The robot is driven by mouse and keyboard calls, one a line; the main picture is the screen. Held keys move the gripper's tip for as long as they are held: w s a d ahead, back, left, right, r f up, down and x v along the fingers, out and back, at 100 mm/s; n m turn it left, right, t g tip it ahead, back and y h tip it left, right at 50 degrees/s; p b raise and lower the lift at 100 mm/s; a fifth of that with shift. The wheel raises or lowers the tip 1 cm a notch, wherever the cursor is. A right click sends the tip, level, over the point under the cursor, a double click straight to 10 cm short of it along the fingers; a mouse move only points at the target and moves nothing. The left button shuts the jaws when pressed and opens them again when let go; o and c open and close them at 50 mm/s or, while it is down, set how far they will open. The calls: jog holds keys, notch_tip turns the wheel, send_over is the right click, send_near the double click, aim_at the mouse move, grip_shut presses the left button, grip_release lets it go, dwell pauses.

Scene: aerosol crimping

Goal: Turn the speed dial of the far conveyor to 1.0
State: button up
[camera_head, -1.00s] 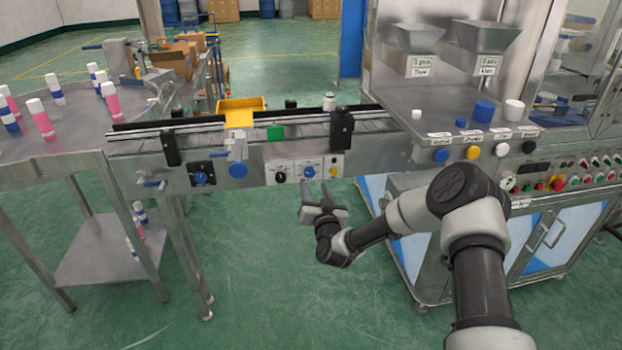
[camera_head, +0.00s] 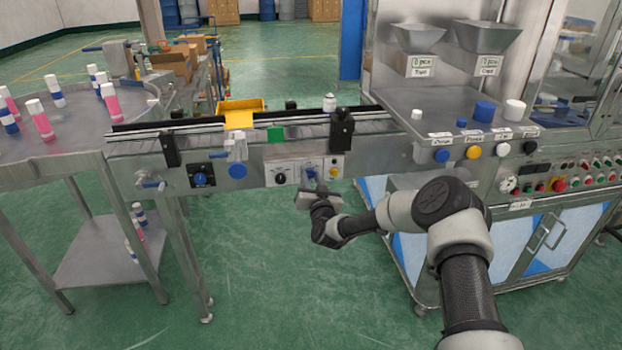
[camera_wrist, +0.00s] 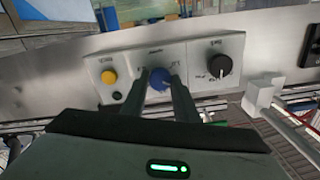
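The conveyor (camera_head: 250,177) has a front panel with a blue dial (camera_head: 310,173) between a black dial (camera_head: 280,178) and a yellow button (camera_head: 334,171). My gripper (camera_head: 312,184) is at the blue dial. In the wrist view, my two fingers (camera_wrist: 160,82) lie on either side of the blue dial (camera_wrist: 158,76); the black dial (camera_wrist: 220,66) is on the right and the yellow button (camera_wrist: 108,77) on the left. The fingers are apart with the dial between them, but I cannot tell whether they touch it. The dial's scale is too small to read.
Another blue knob (camera_head: 200,179) sits on a black plate farther left. The crimping machine's steel table (camera_head: 400,98) stands on the right with loose caps. A round table (camera_head: 70,130) with several cans is on the left. The floor below the conveyor is clear.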

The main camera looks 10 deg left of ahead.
jog(key=shift+n, duration=0.3)
jog(key=n+b, duration=0.5)
jog(key=shift+a+f, duration=0.1)
jog(key=shift+f, duration=0.05)
jog(key=n+b, duration=0.3)
jog(key=n, duration=0.1)
jog(key=shift+b, duration=0.3)
jog(key=shift+n+b, duration=0.7)
jog(key=shift+n, duration=0.4)
jog(key=o, duration=1.1)
jog(key=shift+c, duration=0.2)
jog(key=p+v, duration=0.2)
jog(key=v, duration=1.5)
jog(key=shift+s+r, duration=0.25)
jog(key=shift+s, duration=0.05)
